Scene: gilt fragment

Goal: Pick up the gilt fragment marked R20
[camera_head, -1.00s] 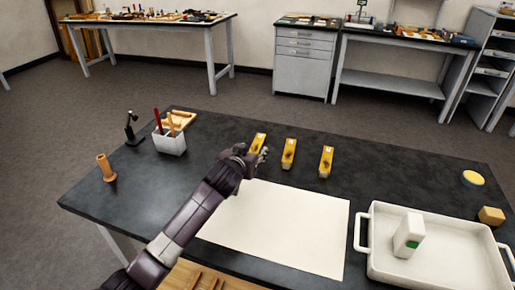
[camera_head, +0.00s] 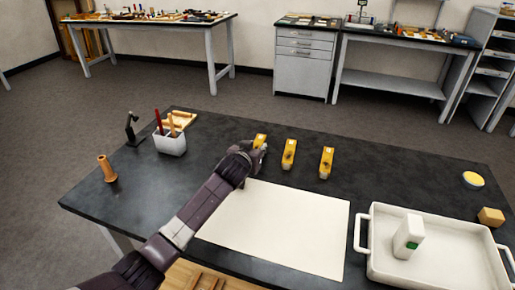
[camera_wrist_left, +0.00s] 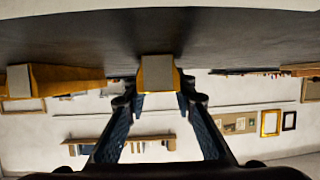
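Three gilt fragments stand in a row on the dark table: a left one (camera_head: 260,139), a middle one (camera_head: 289,153) and a right one (camera_head: 326,162). Each is yellow with a pale patch on top; no marking is legible, so I cannot tell which is R20. My left gripper (camera_head: 254,152) is at the left fragment and hides its lower part. In the left wrist view, which is upside down, that fragment (camera_wrist_left: 158,74) shows between the tips of the two spread fingers (camera_wrist_left: 158,95). I see no clear grip on it. My right gripper is out of view.
A white sheet (camera_head: 285,230) lies in front of the row. A white tray (camera_head: 440,262) holding a white block with a green mark (camera_head: 408,236) stands at right. A white tool cup (camera_head: 170,143) and a wooden peg (camera_head: 107,169) stand at left.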

